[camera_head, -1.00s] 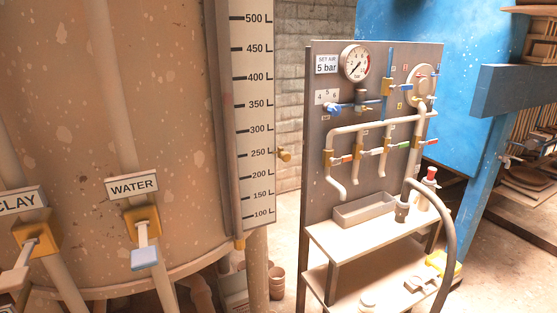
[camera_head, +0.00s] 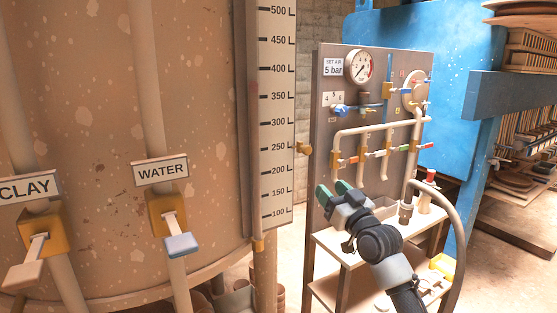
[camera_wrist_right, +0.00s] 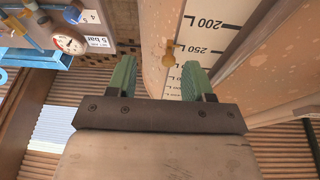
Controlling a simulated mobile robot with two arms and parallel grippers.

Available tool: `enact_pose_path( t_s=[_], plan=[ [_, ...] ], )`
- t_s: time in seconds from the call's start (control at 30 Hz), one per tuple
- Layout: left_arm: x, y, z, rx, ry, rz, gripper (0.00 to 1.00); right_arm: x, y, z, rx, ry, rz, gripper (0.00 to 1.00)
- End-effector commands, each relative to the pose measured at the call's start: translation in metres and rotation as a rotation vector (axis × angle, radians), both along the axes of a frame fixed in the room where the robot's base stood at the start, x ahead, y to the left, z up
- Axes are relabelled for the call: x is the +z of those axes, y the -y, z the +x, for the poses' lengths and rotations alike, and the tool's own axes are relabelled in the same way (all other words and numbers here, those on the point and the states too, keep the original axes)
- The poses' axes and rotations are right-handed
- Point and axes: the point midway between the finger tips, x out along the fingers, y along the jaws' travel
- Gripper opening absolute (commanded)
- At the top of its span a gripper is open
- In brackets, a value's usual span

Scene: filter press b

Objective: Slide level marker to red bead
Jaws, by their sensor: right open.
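The level scale (camera_head: 277,120) is a white vertical board with litre marks on the tank's right side. The level marker, a small brass knob (camera_head: 303,148), sticks out from the scale's right edge near the 250 L mark. It also shows in the right wrist view (camera_wrist_right: 172,50), beyond and between the fingers. My right gripper (camera_head: 333,190) has green fingers, open and empty, to the right of the scale and lower than the marker in the head view. I cannot make out a red bead. My left gripper is not in view.
The WATER valve lever (camera_head: 180,243) and CLAY valve lever (camera_head: 24,274) stand out from the tank at left. A grey panel (camera_head: 332,110) with gauge, pipes and valves stands behind my right arm, with a shelf below. Open space lies between scale and panel.

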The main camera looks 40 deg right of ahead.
Motion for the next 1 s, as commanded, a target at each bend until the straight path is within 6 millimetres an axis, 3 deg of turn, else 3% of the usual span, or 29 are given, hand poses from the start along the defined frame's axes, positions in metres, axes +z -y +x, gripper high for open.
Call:
enact_pose_path(
  t_s=[0.03,0.1,0.23,0.7,1.0],
  plan=[
    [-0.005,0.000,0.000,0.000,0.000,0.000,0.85,0.019,-0.004,-0.008,0.010,0.044,-0.019,0.51],
    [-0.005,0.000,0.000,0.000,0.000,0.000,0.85,0.035,-0.007,-0.016,0.020,0.078,-0.033,0.51],
    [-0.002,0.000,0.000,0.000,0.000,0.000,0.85,0.049,-0.008,-0.014,0.024,0.098,-0.039,0.51],
    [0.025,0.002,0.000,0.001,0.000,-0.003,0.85,0.080,0.000,0.061,0.023,0.095,-0.036,0.51],
    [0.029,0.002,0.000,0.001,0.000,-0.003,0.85,0.085,0.002,0.080,0.022,0.094,-0.038,0.51]
  ],
)
